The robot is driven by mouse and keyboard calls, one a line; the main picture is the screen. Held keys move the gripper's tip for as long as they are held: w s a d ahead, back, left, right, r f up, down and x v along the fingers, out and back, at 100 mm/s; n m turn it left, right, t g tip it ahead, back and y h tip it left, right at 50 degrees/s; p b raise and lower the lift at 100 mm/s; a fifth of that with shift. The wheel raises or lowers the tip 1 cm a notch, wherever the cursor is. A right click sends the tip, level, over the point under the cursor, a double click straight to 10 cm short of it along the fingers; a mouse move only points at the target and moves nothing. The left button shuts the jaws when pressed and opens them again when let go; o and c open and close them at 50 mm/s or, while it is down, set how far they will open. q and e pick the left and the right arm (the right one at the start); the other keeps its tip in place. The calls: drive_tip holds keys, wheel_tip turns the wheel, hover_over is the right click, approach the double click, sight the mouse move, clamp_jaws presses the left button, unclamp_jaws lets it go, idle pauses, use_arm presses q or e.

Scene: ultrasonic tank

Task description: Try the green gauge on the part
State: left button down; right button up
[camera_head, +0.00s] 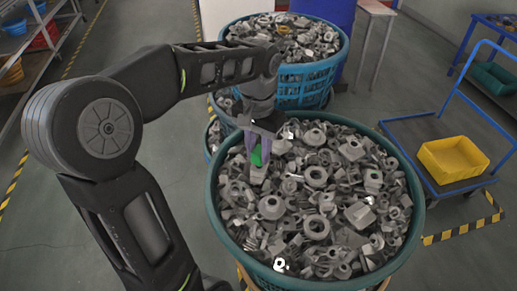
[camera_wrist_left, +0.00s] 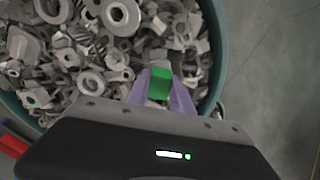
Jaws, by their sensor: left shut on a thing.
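My left gripper (camera_head: 259,148) reaches down into the near teal basket and is shut on the green gauge (camera_head: 257,156). In the left wrist view the green gauge (camera_wrist_left: 158,85) sits between the pale purple fingers of my left gripper (camera_wrist_left: 160,92). A light grey block-shaped metal part (camera_head: 258,175) shows just below the gauge in the head view. I cannot tell whether gauge and part touch. Which metal piece is the task's part is not clear. My right gripper is not in view.
The near basket (camera_head: 216,222) is heaped with grey metal pieces; its rim surrounds the gripper. A blue basket (camera_head: 300,90) full of pieces stands behind. A blue cart (camera_head: 400,130) with a yellow bin (camera_head: 453,158) is at right. Floor at the lower right is clear.

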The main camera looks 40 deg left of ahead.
use_arm(q)
drive_tip(key=shift+f, duration=0.4)
idle(1.4)
drive_tip(key=shift+r, duration=0.1)
drive_tip(key=shift+r, duration=1.5)
drive_tip(key=shift+f, duration=0.1)
drive_tip(key=shift+f+b, duration=0.9)
drive_tip(key=shift+f, duration=0.25)
drive_tip(key=shift+f, duration=0.3)
drive_tip(key=shift+r, duration=0.1)
idle(0.6)
drive_tip(key=shift+r+p, duration=0.9)
drive_tip(key=shift+r, duration=0.55)
